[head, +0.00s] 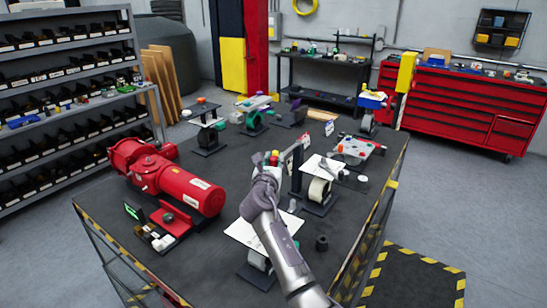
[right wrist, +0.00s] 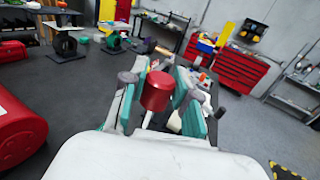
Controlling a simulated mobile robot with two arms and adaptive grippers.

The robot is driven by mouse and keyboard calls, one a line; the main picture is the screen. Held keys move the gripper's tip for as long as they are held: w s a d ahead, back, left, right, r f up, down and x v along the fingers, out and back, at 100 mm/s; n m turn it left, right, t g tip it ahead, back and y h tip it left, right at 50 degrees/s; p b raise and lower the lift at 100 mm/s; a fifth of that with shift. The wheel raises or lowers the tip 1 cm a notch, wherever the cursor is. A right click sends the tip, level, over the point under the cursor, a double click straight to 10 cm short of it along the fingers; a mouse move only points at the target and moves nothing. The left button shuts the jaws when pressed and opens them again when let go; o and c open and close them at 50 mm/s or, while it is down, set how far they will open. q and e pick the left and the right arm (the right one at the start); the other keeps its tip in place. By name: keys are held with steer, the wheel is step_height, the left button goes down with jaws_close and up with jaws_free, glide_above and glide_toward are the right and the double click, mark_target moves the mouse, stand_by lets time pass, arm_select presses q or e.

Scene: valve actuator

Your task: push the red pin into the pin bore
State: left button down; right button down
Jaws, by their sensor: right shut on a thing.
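My right gripper (head: 271,160) is above the middle of the dark table, pointing away toward the fixtures at the back. In the right wrist view its teal-padded fingers (right wrist: 158,85) are shut on the red pin (right wrist: 157,91), whose round end faces the camera. In the head view only a small patch of red shows at the fingertips. The pin bore cannot be made out; the gripper and pin block part of the view ahead. My left gripper is not in view.
A large red actuator (head: 170,178) lies left of my right arm. A stand with a white roller (head: 318,190) and white plate (head: 323,167) is close on the right. A small dark cylinder (head: 322,243) stands near the front. More fixtures stand behind; table (head: 205,262) is clear at front left.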

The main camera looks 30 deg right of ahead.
step_height(320, 180, down, 2)
steer(key=shift+d+b, duration=0.1)
steer(key=shift+b, duration=0.35)
steer(key=shift+f+b, duration=0.35)
steer(key=shift+f, duration=0.2)
steer(key=shift+p, duration=0.85)
stand_by(1.0)
steer(key=shift+f+b, duration=1.85)
steer(key=shift+f, duration=0.8)
steer(key=c, duration=0.9)
jaws_free()
steer(key=shift+o, duration=0.6)
steer(key=shift+f, duration=0.1)
steer(key=shift+f, duration=0.1)
